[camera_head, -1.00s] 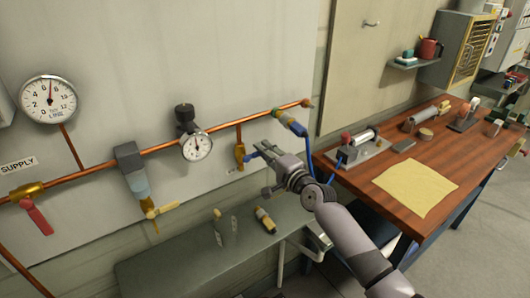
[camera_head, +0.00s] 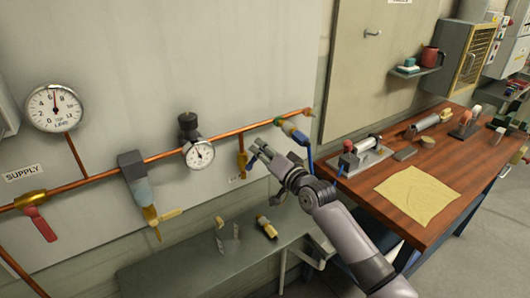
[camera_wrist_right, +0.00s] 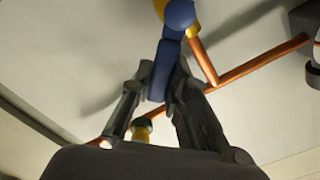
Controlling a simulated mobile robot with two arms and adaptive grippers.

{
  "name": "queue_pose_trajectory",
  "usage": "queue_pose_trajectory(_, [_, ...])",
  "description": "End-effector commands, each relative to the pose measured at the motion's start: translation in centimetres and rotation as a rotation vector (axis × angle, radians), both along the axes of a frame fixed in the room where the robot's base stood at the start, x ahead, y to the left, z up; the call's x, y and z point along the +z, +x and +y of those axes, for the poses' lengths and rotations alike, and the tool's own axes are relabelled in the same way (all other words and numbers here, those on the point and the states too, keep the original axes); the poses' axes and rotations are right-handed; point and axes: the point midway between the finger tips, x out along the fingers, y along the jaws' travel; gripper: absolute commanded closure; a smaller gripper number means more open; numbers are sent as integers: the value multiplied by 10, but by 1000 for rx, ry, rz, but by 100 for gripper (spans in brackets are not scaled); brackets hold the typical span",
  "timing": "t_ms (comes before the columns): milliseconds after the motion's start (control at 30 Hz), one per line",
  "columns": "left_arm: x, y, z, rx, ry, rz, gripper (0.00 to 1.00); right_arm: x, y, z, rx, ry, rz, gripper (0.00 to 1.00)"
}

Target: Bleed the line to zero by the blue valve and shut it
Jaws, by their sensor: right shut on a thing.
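The blue valve hangs below the copper pipe on a short brass drop (camera_head: 241,160), right of the small dial gauge (camera_head: 200,154). Its blue handle (camera_wrist_right: 165,62) shows in the right wrist view, running from a rounded blue hub down between my fingers. My right gripper (camera_head: 262,152) is shut on this handle; it also shows in the wrist view (camera_wrist_right: 160,85). In the head view my fingers hide most of the handle. The small gauge's needle points roughly up and left, but its reading is too small to tell. My left gripper is not in view.
A large line gauge (camera_head: 55,108) and a red-handled supply valve (camera_head: 39,224) are at left. A yellow-handled valve (camera_head: 151,216) hangs below the filter. A grey bench (camera_head: 185,270) stands below, holding small fittings. A wooden workbench (camera_head: 360,192) is at right.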

Motion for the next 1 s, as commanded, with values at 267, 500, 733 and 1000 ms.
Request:
queue_pose_trajectory(267, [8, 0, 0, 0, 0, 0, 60, 9, -7, 10, 1, -224, -144, 100])
queue_pose_trajectory(500, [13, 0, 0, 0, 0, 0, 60, 15, -14, 21, 1, -406, -266, 100])
queue_pose_trajectory(733, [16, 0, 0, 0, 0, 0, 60, 17, -20, 29, 1, -552, -364, 100])
queue_pose_trajectory(1000, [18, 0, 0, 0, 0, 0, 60, 17, -24, 35, 1, -658, -435, 100])
